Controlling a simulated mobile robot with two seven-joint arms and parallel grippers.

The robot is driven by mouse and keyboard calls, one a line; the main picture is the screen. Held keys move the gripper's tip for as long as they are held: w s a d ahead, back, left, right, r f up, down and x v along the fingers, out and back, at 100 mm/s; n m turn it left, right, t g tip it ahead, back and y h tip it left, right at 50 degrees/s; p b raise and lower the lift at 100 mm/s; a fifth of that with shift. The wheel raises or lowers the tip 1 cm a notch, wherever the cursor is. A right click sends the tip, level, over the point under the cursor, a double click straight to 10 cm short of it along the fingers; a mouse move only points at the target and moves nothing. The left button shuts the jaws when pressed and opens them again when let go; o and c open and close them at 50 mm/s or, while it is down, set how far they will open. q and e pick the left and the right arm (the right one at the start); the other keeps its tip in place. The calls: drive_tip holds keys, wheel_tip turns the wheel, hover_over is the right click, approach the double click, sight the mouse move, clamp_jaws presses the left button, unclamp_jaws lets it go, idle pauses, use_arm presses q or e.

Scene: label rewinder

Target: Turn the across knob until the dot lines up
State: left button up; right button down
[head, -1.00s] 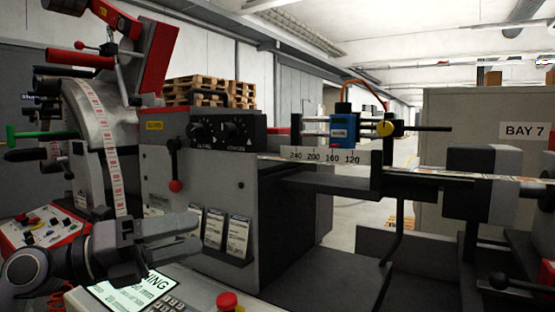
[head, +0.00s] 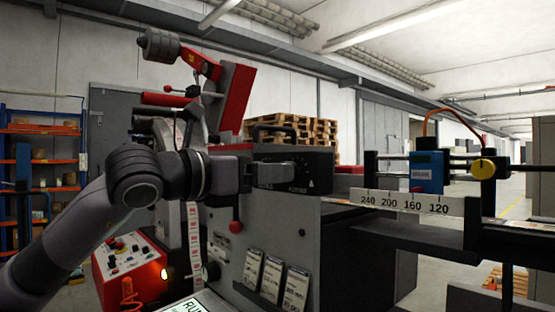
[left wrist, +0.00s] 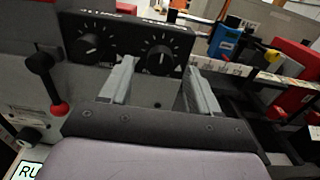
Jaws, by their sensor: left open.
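A yellow round knob (head: 483,169) sits on the cross rail beside a blue sensor box (head: 427,171), above a printed scale (head: 405,203). I take it for the across knob, but no label on it is readable and I cannot make out a dot. It also shows small in the left wrist view (left wrist: 272,56). My left gripper (head: 290,172) is open and empty in front of the black control panel (head: 318,160), well left of the yellow knob. In the left wrist view, a black dial (left wrist: 159,57) shows between the open fingers, with another dial (left wrist: 90,46) left of it. My right gripper is out of view.
A black lever with a red ball (head: 235,228) hangs below my left gripper. A red control box (head: 130,270) stands at lower left. Document holders (head: 272,277) are on the machine's front. An orange cable (head: 440,118) arches above the sensor. Pallets (head: 295,132) are stacked behind.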

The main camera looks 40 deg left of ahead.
use_arm(q)
drive_tip(key=shift+w+d+p, duration=0.1)
drive_tip(key=shift+w+p, duration=0.6)
drive_tip(key=shift+w, duration=0.5)
drive_tip(key=c, duration=1)
drive_tip(key=shift+c, duration=0.2)
